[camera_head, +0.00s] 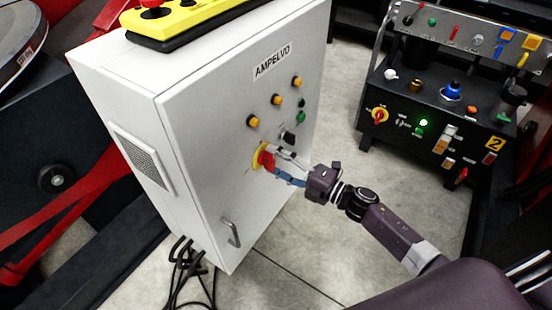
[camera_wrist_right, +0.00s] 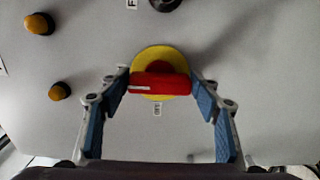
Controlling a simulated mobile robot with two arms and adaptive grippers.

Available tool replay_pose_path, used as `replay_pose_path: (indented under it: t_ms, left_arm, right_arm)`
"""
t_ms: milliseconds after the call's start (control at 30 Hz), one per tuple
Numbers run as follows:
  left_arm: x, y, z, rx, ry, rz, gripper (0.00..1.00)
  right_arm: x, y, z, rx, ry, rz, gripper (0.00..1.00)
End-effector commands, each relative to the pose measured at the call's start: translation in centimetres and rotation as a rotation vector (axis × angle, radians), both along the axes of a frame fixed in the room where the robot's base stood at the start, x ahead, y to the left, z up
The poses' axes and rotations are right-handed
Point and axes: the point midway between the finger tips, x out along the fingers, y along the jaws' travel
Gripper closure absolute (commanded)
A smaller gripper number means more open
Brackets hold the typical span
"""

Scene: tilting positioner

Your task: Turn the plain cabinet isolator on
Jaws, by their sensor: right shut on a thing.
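The plain cabinet (camera_head: 190,130) is white, with an AMPELVO label on its front. Its isolator (camera_head: 266,158) is a red handle on a yellow round plate, low on the front. In the right wrist view the red handle (camera_wrist_right: 160,84) lies horizontally across the yellow plate (camera_wrist_right: 160,61), between my fingertips. My right gripper (camera_head: 272,164) is at the isolator, shut on the red handle from its two ends. A small label below the handle in the wrist view is too small to read surely. My left gripper is not in view.
Several amber lamps (camera_head: 276,100), a green button (camera_head: 300,117) and a black knob (camera_head: 289,138) are above the isolator. A yellow pendant (camera_head: 185,18) lies on the cabinet top. Cables (camera_head: 190,262) lie below.

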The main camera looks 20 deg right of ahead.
Motion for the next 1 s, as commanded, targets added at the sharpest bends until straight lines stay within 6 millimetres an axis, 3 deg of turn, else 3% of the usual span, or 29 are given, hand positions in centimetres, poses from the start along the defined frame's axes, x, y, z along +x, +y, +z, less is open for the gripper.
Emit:
replay_pose_path:
  t_ms: [567,600,700,1000]
  left_arm:
    - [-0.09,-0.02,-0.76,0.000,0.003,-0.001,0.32]
    - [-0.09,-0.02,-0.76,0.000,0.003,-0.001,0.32]
    - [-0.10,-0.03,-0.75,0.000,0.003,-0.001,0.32]
    - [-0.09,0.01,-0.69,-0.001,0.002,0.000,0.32]
  right_arm:
    - [0.07,-0.10,0.00,0.025,0.020,-0.003,0.67]
    - [0.06,-0.09,-0.01,0.025,0.020,-0.002,0.38]
    - [0.05,-0.08,-0.01,0.024,0.019,-0.002,0.27]
    - [-0.03,-0.06,-0.03,0.023,0.018,-0.001,0.25]
